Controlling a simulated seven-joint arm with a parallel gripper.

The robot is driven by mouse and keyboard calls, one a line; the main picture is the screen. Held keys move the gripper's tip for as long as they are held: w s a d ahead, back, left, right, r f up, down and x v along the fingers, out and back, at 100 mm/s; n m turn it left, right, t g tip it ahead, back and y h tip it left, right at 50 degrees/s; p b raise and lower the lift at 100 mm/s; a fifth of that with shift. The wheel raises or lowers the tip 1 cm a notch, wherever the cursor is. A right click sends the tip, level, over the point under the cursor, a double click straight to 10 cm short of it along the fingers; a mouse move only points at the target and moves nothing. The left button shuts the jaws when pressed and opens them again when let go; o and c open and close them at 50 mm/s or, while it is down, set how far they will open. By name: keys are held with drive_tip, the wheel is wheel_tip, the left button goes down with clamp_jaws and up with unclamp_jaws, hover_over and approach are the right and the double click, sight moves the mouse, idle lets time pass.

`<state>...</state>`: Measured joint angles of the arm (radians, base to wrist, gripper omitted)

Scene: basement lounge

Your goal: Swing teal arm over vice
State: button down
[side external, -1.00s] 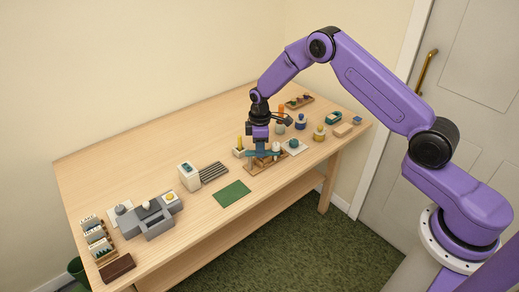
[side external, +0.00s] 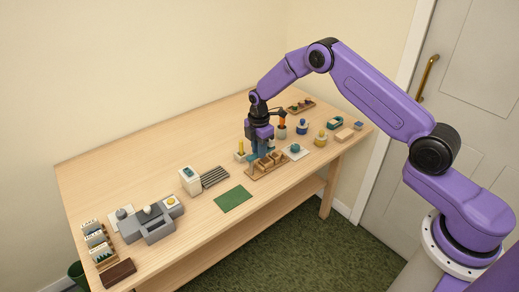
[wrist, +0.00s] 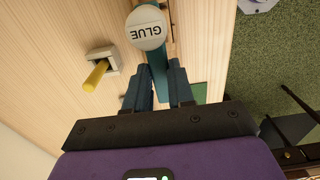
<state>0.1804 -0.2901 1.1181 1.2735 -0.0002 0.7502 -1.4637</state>
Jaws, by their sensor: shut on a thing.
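The teal arm (wrist: 159,78) is a flat bar that shows between my fingers in the wrist view. A round white piece marked GLUE (wrist: 146,30) overlaps its far part. My gripper (wrist: 160,90) is shut on the teal arm. In the side view, my gripper (side external: 260,150) is low at the back edge of a wooden base (side external: 254,174) carrying small wooden blocks (side external: 268,161), possibly the vice. The gripper hides much of the teal arm there. I cannot tell whether the arm lies over the blocks.
A yellow peg in a pale holder (wrist: 103,65) stands close left of my gripper. A white plate with a teal piece (side external: 295,152) and several small pots stand to the right.

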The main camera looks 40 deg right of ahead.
idle(0.4)
drive_tip(key=c, duration=1)
unclamp_jaws()
drive_tip(key=shift+o, duration=0.2)
wheel_tip(320, 180, up, 18)
drive_tip(key=shift+f, duration=0.25)
